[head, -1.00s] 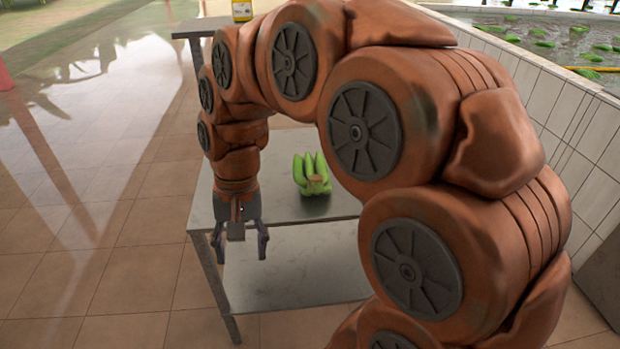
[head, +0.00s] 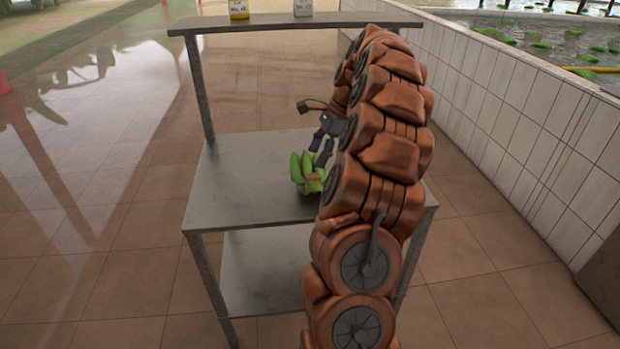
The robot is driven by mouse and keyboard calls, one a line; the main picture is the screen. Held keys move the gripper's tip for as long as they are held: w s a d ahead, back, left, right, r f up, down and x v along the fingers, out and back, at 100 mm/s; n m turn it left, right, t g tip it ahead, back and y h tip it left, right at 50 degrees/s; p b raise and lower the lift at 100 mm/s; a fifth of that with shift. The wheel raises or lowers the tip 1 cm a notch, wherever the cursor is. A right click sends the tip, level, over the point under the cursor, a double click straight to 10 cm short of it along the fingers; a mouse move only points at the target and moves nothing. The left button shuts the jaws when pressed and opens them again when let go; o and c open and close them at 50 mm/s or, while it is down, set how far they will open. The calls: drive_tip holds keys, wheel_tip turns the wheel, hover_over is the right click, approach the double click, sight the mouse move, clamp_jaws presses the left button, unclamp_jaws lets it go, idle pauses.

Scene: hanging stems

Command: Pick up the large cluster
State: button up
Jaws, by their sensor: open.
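A green banana-like cluster (head: 304,174) sits on the metal table (head: 240,182), near the middle of its top. My orange arm covers part of the table to the right of the cluster. My gripper (head: 322,150) is open, just behind and above the cluster, with its dark fingers pointing down toward it. I cannot tell whether the fingers touch the cluster.
A raised shelf (head: 270,22) at the table's back holds a yellow-labelled item (head: 239,9) and a white-labelled item (head: 303,8). A lower shelf (head: 262,270) lies under the tabletop. A white tiled wall (head: 500,110) with water behind stands at right. The tabletop left of the cluster is clear.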

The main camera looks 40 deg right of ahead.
sight(315, 175)
drive_tip(key=shift+m, duration=0.6)
drive_tip(key=shift+w+d+f+p, duration=0.1)
drive_tip(key=shift+w+f+p, duration=0.2)
drive_tip(key=shift+f, duration=1.05)
drive_tip(key=shift+w+d+f+p, duration=0.15)
drive_tip(key=shift+f+p, duration=0.2)
drive_tip(key=shift+f, duration=0.95)
drive_tip(key=shift+w+a+f+p, duration=0.1)
drive_tip(key=shift+w+f+p, duration=0.2)
drive_tip(key=shift+f, duration=1.05)
drive_tip(key=shift+d, duration=0.1)
clamp_jaws()
